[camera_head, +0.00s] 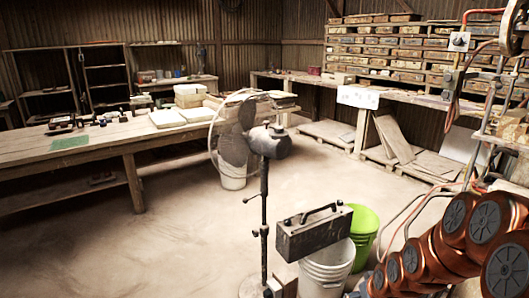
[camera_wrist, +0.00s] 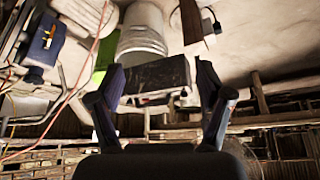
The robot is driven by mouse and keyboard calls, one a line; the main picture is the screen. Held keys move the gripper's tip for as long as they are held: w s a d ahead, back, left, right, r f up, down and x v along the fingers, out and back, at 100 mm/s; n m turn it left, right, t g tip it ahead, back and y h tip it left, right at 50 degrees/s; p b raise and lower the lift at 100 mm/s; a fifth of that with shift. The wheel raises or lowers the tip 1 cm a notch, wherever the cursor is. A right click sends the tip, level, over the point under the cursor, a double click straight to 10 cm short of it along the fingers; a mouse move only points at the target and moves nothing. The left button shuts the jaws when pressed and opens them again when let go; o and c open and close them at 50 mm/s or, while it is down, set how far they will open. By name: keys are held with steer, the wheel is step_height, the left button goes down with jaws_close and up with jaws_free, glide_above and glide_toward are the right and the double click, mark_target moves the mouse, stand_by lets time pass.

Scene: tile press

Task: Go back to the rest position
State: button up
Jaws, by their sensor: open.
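My gripper (camera_wrist: 160,68) shows in the wrist view, with its two dark fingers spread wide and apart. It is open, and I see nothing held between the fingers. Beyond the gap between them is a dark metal box (camera_wrist: 155,77), seen upside down and farther off. In the head view the gripper itself is not visible. The same dark metal box (camera_head: 314,235), with a handle on top, shows there above the white buckets (camera_head: 326,268).
A green bucket (camera_head: 363,229) stands beside the white ones. A fan on a stand (camera_head: 265,190) is to their left. A long wooden table (camera_head: 75,150) is at left, a bench (camera_head: 400,95) at back right. Hoses and a metal frame (camera_head: 480,100) crowd the right. The middle floor is clear.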

steer(key=s+a+r+g+p, duration=0.2)
steer(key=s+a+r+p, duration=0.1)
steer(key=s+r, duration=0.6)
steer(key=s+a+r+g+p, duration=0.3)
steer(key=s+r+p, duration=0.2)
steer(key=s+r, duration=0.5)
steer(key=s+a+r+m+g+p, duration=0.1)
steer(key=s+a+r+g+p, duration=0.1)
steer(key=s+r, duration=0.7)
steer(key=s+a+p, duration=0.1)
steer(key=s+p, duration=0.1)
steer(key=s, duration=0.3)
steer(key=shift+r+g+h, duration=0.15)
steer(key=shift+g+h, duration=0.15)
steer(key=shift+s, duration=0.1)
steer(key=shift+c, duration=0.3)
